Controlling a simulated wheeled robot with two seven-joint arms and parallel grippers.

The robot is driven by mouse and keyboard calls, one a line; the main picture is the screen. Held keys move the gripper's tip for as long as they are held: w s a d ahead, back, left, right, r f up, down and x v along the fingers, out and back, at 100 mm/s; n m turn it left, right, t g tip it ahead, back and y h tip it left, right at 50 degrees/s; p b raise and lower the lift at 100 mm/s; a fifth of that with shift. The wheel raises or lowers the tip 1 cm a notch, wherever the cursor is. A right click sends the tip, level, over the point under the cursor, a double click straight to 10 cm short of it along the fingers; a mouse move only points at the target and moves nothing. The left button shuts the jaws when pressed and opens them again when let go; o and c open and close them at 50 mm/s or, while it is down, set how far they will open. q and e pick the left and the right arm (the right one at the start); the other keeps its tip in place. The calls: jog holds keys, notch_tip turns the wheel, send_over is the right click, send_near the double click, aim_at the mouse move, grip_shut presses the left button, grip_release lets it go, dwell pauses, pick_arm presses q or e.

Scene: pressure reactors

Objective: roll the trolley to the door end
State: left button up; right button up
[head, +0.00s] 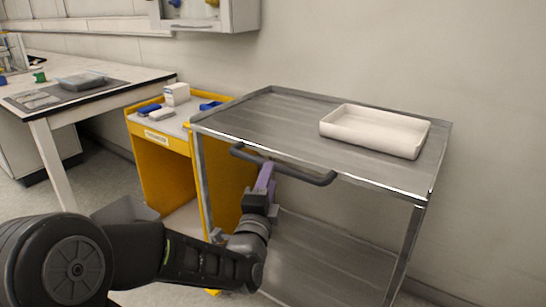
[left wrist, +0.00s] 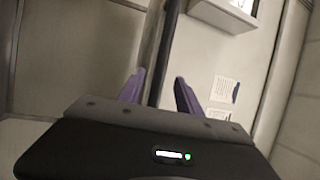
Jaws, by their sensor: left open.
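The trolley (head: 270,120) is a grey metal cart with a top deck and a lower shelf (head: 330,250), standing against the wall. Its dark curved handle (head: 310,177) sticks out from the near side. My left gripper (head: 266,174) is at the handle, with its purple fingers by the bar left of the handle's middle. In the left wrist view the two purple fingers (left wrist: 159,90) are apart and open, and a dark bar (left wrist: 154,50) runs between them. I cannot tell whether the fingers touch it. My right gripper is not in view.
A white tray (head: 375,130) sits on the trolley's top right. A yellow cabinet (head: 165,165) with small boxes stands close at the trolley's left. A white bench (head: 110,92) is farther left. A wall cabinet (head: 205,15) hangs above.

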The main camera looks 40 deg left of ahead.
pick_arm(q)
jog(key=x, duration=0.5)
jog(key=shift+f+b, duration=0.1)
jog(key=shift+b, duration=0.25)
jog(key=shift+w+a, duration=0.15)
jog(key=shift+w, duration=0.1)
jog(key=shift+c, duration=0.3)
grip_shut()
dwell(0.5)
